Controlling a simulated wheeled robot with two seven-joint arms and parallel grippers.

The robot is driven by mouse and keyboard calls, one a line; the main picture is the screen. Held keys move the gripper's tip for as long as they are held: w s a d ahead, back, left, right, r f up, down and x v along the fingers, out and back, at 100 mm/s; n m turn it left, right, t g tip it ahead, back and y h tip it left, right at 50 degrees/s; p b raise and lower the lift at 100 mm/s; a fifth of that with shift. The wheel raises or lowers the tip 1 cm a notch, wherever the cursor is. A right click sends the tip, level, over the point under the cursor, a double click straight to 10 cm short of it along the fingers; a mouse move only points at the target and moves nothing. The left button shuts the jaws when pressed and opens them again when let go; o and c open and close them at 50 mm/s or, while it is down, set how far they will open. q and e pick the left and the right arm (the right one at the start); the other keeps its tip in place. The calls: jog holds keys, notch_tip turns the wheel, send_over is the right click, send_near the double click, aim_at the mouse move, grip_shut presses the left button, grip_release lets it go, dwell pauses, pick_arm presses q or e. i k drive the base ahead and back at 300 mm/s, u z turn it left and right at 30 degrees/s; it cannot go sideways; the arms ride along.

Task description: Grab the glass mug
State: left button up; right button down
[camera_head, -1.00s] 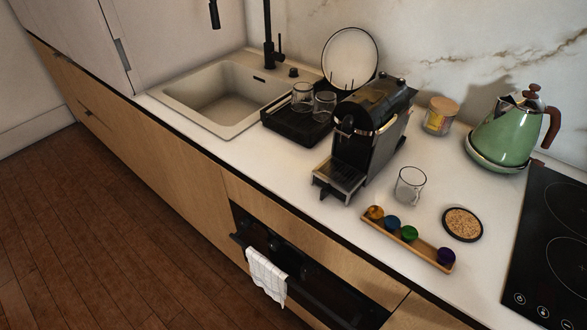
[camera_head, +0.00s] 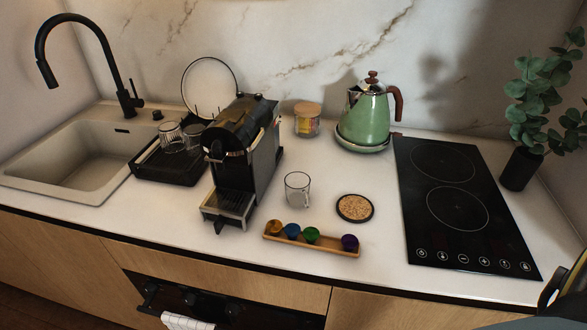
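A clear glass mug (camera_head: 297,190) stands upright on the white counter in the head view. It is just right of the black coffee machine (camera_head: 240,150) and left of a round cork coaster (camera_head: 355,208). A wooden tray of coloured capsules (camera_head: 312,243) lies in front of it. Nothing touches or hides the mug. Neither of my grippers can be made out. A dark and yellow part at the lower right edge may be part of my arm.
Two more glasses (camera_head: 170,137) stand in the black drying rack (camera_head: 158,165) beside the sink (camera_head: 75,160). A green kettle (camera_head: 366,115) and a lidded jar (camera_head: 307,119) stand behind. A black hob (camera_head: 450,200) and a potted plant (camera_head: 520,168) are at right.

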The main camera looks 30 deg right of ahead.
aim_at(297, 185)
jog(key=z, duration=0.5)
jog(key=k, duration=1.2)
jog(key=u, duration=1.2)
jog(key=i, duration=1)
jog(key=z, duration=0.85)
jog(key=i, duration=0.7)
jog(key=z, duration=0.75)
